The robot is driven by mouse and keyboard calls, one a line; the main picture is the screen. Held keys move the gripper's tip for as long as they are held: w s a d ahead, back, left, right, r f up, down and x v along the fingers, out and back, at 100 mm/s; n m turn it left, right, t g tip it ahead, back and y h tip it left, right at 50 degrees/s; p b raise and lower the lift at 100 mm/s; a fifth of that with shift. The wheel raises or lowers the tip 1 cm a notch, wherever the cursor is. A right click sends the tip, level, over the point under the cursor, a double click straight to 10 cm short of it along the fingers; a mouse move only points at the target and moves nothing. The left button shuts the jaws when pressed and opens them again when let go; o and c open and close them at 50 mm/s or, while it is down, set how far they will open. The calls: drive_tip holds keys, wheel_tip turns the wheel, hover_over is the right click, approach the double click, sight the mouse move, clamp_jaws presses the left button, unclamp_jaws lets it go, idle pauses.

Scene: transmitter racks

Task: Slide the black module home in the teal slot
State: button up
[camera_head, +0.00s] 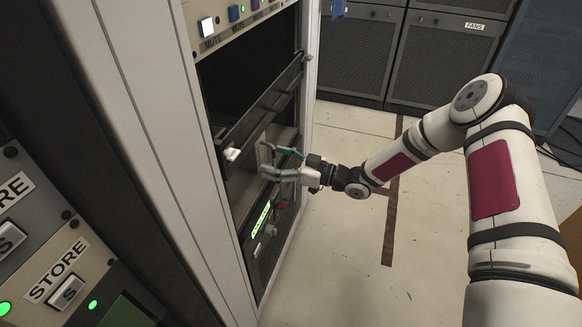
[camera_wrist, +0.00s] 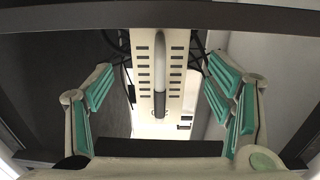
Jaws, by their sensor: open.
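My gripper (camera_head: 270,160) is open at the front of the rack bay, its fingers reaching in at the rack's opening. In the wrist view its teal-padded fingers (camera_wrist: 165,100) stand wide apart. Between and beyond them is a cream vented panel (camera_wrist: 146,72) with an upright grey-and-dark handle (camera_wrist: 160,75). I see no contact between the fingers and the handle. I cannot clearly pick out a black module or a teal slot in either view; the bay's inside is dark and partly covered by my gripper.
A dark rail with a pale knob (camera_head: 232,155) crosses the rack above my gripper. A lit green label (camera_head: 260,219) and a red part (camera_head: 282,205) sit below. Store panels (camera_head: 68,270) stand at near left. Open floor (camera_head: 345,250) lies right of the rack.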

sight(262, 157)
drive_tip(key=shift+b+x, duration=0.7)
drive_tip(key=shift+x, duration=2.85)
clamp_jaws()
drive_tip(key=shift+d, duration=0.1)
drive_tip(key=shift+s+d, duration=0.15)
drive_tip(key=shift+d, duration=0.2)
drive_tip(key=shift+s+d, duration=0.3)
drive_tip(key=shift+d, duration=0.3)
drive_tip(key=shift+s+d, duration=0.1)
drive_tip(key=shift+d, duration=0.25)
drive_tip(key=shift+s+d, duration=0.25)
drive_tip(key=shift+d, duration=0.35)
